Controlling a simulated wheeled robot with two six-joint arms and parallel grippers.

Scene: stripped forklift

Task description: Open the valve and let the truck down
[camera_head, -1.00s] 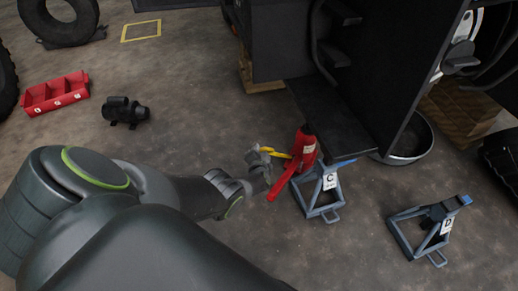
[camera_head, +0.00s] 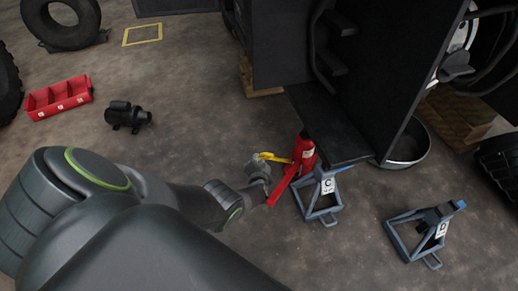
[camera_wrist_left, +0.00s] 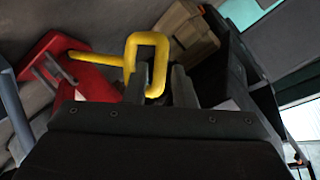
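A red bottle jack (camera_head: 303,153) stands upright beside the dark truck (camera_head: 345,110). A yellow handle (camera_head: 275,157) sticks out from it to the left, and a red bar slants down from it. In the left wrist view the yellow handle (camera_wrist_left: 132,47) ends in a square loop. My left gripper (camera_head: 262,166) is at the handle's outer end. Its fingers (camera_wrist_left: 162,85) are apart, one in front of the loop's opening, with one side of the loop between them. A narrow gap seems to show beside the right finger. My right gripper is out of view.
Blue-grey stand C (camera_head: 320,198) is close right of the jack, under the truck's edge. Stand D (camera_head: 425,230) stands farther right. A round pan (camera_head: 410,145) and wooden blocks (camera_head: 460,115) are behind. A red bin (camera_head: 58,97) and black motor (camera_head: 127,116) lie left. Floor between is clear.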

